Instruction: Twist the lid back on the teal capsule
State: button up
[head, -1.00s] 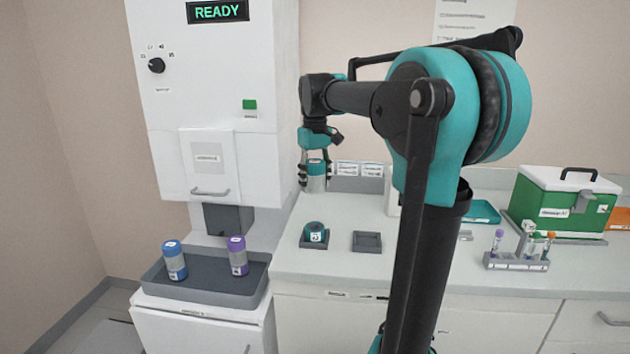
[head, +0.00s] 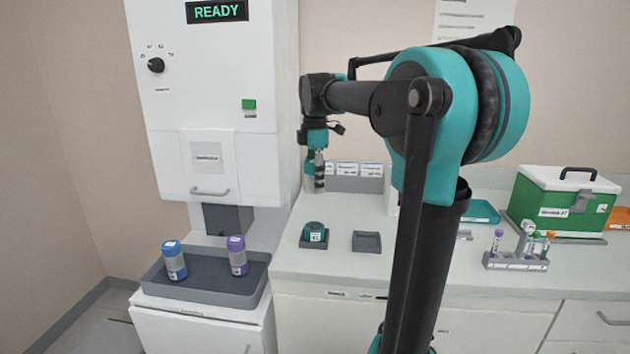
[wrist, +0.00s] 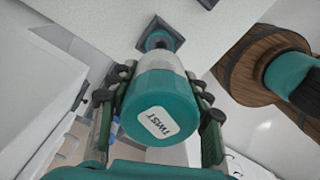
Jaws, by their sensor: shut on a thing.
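My gripper (wrist: 158,105) is shut on the capsule lid (wrist: 165,85), a piece with a teal end marked "TWIST" and a pale grey sleeve. In the head view my gripper (head: 318,182) holds it upright above the back of the counter, and a finger hides much of it. The teal capsule base (head: 315,231), short and dark teal with a white label, sits in a square holder at the counter's left front. The base also shows beyond the lid in the wrist view (wrist: 157,41). Lid and base are apart; I cannot tell whether they are exactly in line.
An empty square holder (head: 367,243) stands right of the base. A grey tray (head: 205,287) at left holds a blue capsule (head: 174,260) and a purple capsule (head: 238,256), below a white machine (head: 215,95) reading "READY". A tube rack (head: 515,262) and green box (head: 562,207) stand at right.

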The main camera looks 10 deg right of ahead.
jog(key=shift+f+n, duration=1.5)
jog(key=shift+n, duration=0.5)
jog(key=shift+f, duration=1.4)
jog(key=shift+f, duration=0.35)
jog(key=shift+f, duration=0.35)
jog(key=shift+f, duration=0.35)
jog(key=shift+f, duration=1.95)
